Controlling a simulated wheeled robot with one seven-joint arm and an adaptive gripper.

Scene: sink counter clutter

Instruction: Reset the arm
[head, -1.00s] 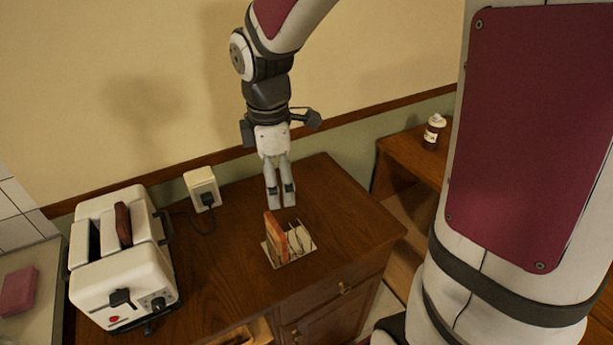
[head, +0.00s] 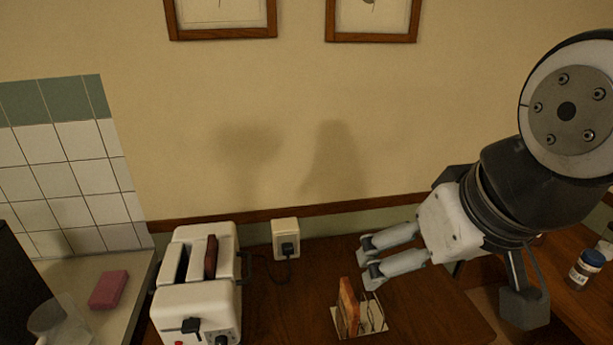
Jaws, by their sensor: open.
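My gripper (head: 370,258) is on the right side of the head view, in front of and above the wooden counter. Its two light grey fingers point left and are apart, with nothing between them. A small rack (head: 372,316) stands on the counter below the fingers. A slice of toast (head: 348,306) stands upright in it. The gripper is clear of the toast as far as the view shows. Part of the counter at right is hidden behind my arm.
A white toaster (head: 198,290) with a dark brown slice in one slot stands left of the rack. A wall socket (head: 286,238) with a plug is behind it. A pink sponge (head: 108,290) lies at far left. A blue-lidded jar (head: 586,270) stands at right. Framed pictures (head: 222,18) hang above.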

